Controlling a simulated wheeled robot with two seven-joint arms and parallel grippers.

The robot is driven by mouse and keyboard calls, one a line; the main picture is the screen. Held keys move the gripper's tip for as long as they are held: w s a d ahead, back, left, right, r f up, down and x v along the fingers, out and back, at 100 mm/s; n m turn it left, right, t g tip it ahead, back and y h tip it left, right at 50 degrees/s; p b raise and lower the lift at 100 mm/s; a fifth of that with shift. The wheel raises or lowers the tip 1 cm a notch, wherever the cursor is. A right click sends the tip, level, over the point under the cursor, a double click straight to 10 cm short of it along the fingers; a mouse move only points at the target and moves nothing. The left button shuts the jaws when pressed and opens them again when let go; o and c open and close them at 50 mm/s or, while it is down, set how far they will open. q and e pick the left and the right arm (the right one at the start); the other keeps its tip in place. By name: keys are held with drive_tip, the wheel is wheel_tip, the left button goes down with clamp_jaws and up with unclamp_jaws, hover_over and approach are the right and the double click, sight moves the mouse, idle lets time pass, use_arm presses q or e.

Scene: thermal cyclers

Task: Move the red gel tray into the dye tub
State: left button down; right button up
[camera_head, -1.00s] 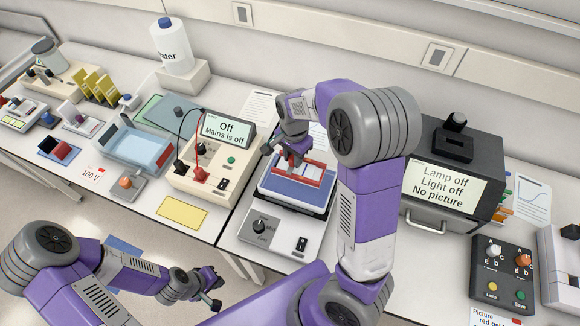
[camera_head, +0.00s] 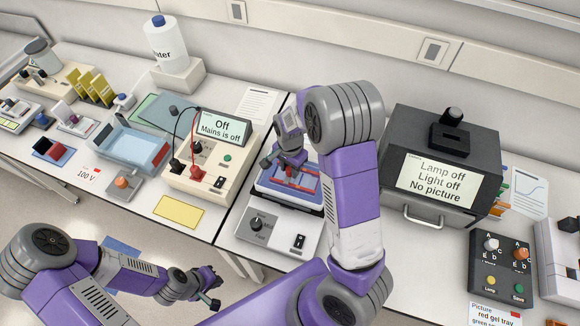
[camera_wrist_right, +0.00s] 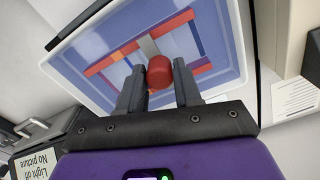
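The red gel tray (camera_head: 300,178) is a red frame with a red knob (camera_wrist_right: 159,71) on its bridge. It sits within the walls of the blue dye tub (camera_wrist_right: 235,45), which stands on the white rocker base in the head view. Whether the tray rests fully on the tub's floor is hard to tell. My right gripper (camera_head: 288,168) points down over the tub, its two fingers closed against both sides of the knob in the wrist view. My left gripper (camera_head: 214,290) hangs low in front of the bench, away from everything; its finger gap is unclear.
The power supply (camera_head: 199,170), reading Off, stands left of the rocker (camera_head: 283,236). A pale blue tank (camera_head: 128,150) lies further left. The dark imager (camera_head: 442,165) stands close on the right, with a control box (camera_head: 503,270) beyond it. A yellow card (camera_head: 178,212) lies in front.

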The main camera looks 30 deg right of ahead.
drive_tip(key=o, duration=0.3)
drive_tip(key=shift+r, duration=0.15)
wheel_tip(320, 180, up, 12)
drive_tip(key=shift+r+p, duration=0.1)
drive_tip(key=shift+p, duration=0.25)
idle(0.5)
